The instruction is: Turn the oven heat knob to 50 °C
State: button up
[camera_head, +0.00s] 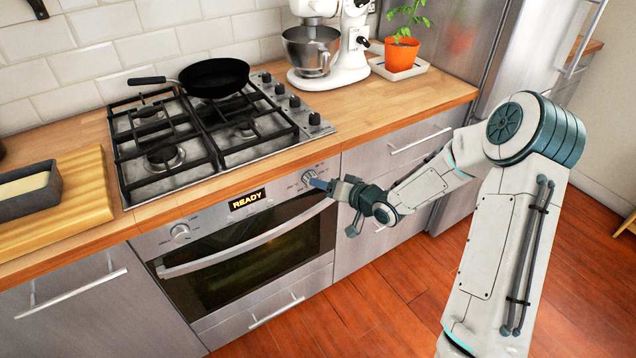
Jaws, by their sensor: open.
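The steel oven (250,272) is built in under the counter, with its door closed. Its display (247,199) reads "READY". A left knob (180,233) sits on the panel left of the display, and a right knob (308,177) sits right of it. I cannot tell from labels which is the heat knob, and the markings are too small to read. My gripper (322,185) is open, its fingertips at or just in front of the right knob's lower right side. I cannot tell whether they touch it.
The oven door handle (250,243) curves just below the panel. A gas hob (205,130) with a black pan (214,77) is above. A stand mixer (325,45) and a potted plant (401,50) stand on the counter. The floor in front is clear.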

jog(key=v, duration=0.8)
jog(key=shift+s+d, duration=0.25)
jog(key=shift+s, duration=0.05)
jog(key=shift+r, duration=0.15)
